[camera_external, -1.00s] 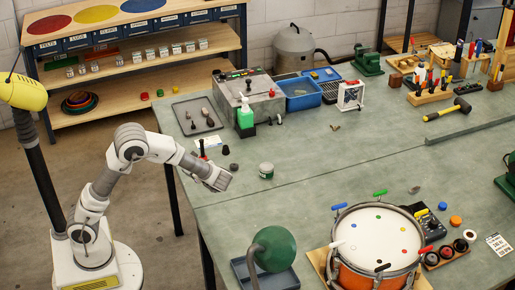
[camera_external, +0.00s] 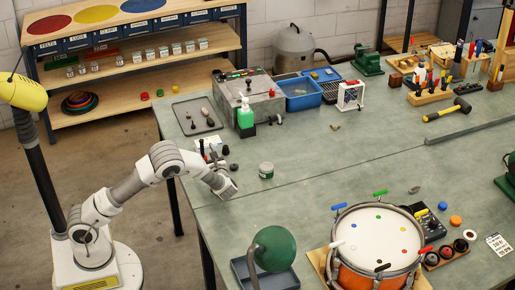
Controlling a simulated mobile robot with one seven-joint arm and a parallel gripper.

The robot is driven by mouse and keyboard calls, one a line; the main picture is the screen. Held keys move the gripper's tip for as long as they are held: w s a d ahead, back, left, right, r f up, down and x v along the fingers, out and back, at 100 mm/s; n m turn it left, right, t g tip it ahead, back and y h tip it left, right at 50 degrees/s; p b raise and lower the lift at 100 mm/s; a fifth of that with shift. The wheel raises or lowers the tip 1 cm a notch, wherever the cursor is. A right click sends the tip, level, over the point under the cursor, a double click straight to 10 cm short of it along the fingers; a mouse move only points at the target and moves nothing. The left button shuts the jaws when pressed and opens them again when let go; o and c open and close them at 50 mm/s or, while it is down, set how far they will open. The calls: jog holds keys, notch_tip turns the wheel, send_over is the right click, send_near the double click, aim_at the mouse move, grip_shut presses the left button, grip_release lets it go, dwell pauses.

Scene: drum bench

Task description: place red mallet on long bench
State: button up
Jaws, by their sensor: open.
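The long bench (camera_external: 330,155) is the wide grey-green worktop across the middle and right. My gripper (camera_external: 229,189) is open, low over the bench's left edge area, with its finger details small and hard to make out. I cannot clearly pick out a red mallet. A small dark upright piece with a reddish spot (camera_external: 203,148) stands on the bench just behind my wrist; I cannot tell what it is. A mallet with a black head and yellow handle (camera_external: 448,110) lies at the right of the bench.
A dark tray (camera_external: 182,122) with small dark-headed items, a green bottle (camera_external: 245,117) and a blue bin (camera_external: 299,94) stand behind. A green-white jar (camera_external: 266,170) is right of my gripper. The bench's middle is clear.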

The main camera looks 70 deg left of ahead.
jog(key=a+b, duration=0.1)
jog(key=a, duration=0.7)
jog(key=shift+a+f, duration=0.1)
jog(key=shift+a, duration=0.1)
grip_shut()
dwell(1.2)
